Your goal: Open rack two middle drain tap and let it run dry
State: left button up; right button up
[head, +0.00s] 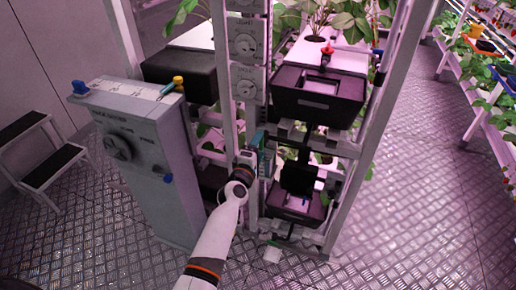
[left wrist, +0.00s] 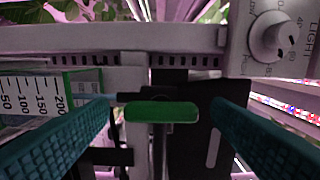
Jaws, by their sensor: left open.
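My left gripper (head: 263,160) reaches the front of the rack at middle height, with its teal fingers open. In the left wrist view a green T-shaped tap handle (left wrist: 161,111) lies crosswise between the two fingers, with a gap on each side. Its stem runs down the picture, and nothing shows gripped. I cannot read a rack number here. In the head view this tap is hidden by my gripper. A clear measuring vessel (left wrist: 35,100) marked 50 to 200 stands at the left in the wrist view; its liquid level is unclear. My right gripper is not in view.
A dark upper tray (head: 318,112) and a dark lower tray (head: 288,214) sit in the rack. A red knob (head: 328,52) is on top. A grey cabinet (head: 160,190) stands left of my arm. A light dial (left wrist: 275,38) is upper right. The right aisle floor (head: 425,180) is clear.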

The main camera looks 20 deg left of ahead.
pick_arm(q)
jog(key=s, duration=1.2)
jog(key=shift+a, duration=0.2)
jog(key=s+d+f+m+g+p, duration=0.1)
jog(key=s+f+m+g, duration=0.25)
jog(key=f, duration=0.65)
jog(key=s+d+f+m+g+h, duration=0.1)
jog(key=s+d+f+m+g, duration=0.15)
jog(key=s+f, duration=0.45)
jog(key=s+f+m+g+p, duration=0.15)
jog(key=f+m, duration=0.25)
jog(key=f, duration=0.8)
jog(key=s+a+f+m+g, duration=0.2)
jog(key=s+f, duration=0.4)
jog(key=s, duration=0.5)
jog(key=s+a+f+m+g+y, duration=0.1)
jog(key=s+f+m+g, duration=0.3)
jog(key=s, duration=0.8)
jog(key=s+a+f+m+g, duration=0.3)
jog(key=s+f, duration=0.5)
jog(key=s, duration=0.3)
jog(key=shift+s+a+m+y, duration=0.25)
jog(key=shift+s+m+y, duration=0.1)
jog(key=shift+m, duration=0.35)
jog(key=shift+g, duration=0.25)
jog(key=shift+c, duration=0.2)
